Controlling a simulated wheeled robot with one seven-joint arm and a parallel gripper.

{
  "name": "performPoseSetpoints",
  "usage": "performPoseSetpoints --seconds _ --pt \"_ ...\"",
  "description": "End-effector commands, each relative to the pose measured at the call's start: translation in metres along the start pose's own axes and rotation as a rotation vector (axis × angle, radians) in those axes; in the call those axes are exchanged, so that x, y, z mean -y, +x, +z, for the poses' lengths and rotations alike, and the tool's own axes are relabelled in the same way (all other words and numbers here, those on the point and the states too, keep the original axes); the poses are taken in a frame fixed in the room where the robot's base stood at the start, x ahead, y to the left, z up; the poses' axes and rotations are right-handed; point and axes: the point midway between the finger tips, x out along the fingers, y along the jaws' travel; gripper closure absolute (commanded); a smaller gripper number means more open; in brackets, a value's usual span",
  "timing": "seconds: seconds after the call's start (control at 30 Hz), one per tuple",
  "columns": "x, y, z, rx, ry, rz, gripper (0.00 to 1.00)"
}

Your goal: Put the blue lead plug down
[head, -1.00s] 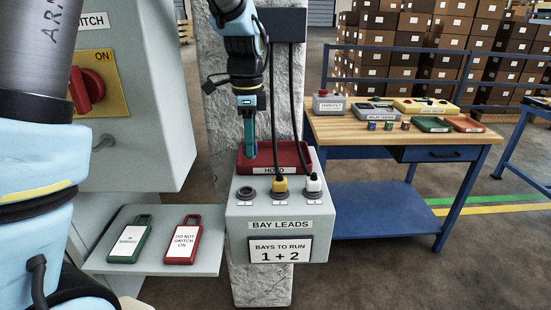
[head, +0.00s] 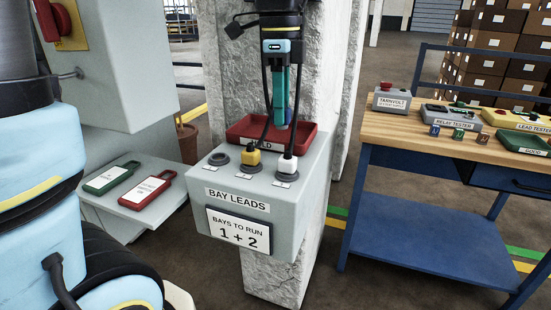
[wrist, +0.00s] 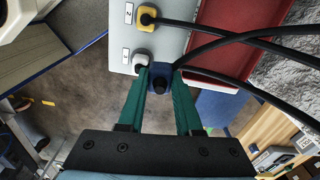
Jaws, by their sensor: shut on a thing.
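My gripper (wrist: 160,74) is shut on the blue lead plug (wrist: 159,80), a dark blue block between the green fingertips in the wrist view. In the head view my gripper (head: 281,122) points down over the right part of the red HOLD tray (head: 242,128). The plug is hard to make out there, and I cannot tell whether it touches the tray. The grey BAY LEADS box (head: 205,205) has an empty socket (head: 219,159) at left, a yellow plug (head: 250,156) in the middle and a white plug (head: 286,164) at right.
Black cables hang across the tray and my gripper. A rough pillar (head: 335,80) stands behind the box. A shelf with a green tag (head: 111,178) and a red tag (head: 148,188) is at left. A wooden-topped bench (head: 400,130) with testers stands at right.

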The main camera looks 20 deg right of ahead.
Motion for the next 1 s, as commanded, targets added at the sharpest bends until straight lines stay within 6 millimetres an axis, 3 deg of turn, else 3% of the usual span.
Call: performPoseSetpoints --seconds 0.03,0.2,0.33,0.47,0.57,1.0 --pt "-0.015 0.013 0.003 0.000 0.020 -0.008 1.00" --pt "-0.059 0.011 0.009 0.011 0.080 -0.007 1.00" --pt "-0.079 0.010 0.013 0.019 0.105 -0.006 1.00" --pt "-0.082 0.007 0.014 0.023 0.116 -0.003 1.00" --pt "-0.067 0.005 0.012 0.024 0.117 0.000 1.00" --pt "0.045 0.004 -0.001 0.024 0.116 -0.001 1.00"
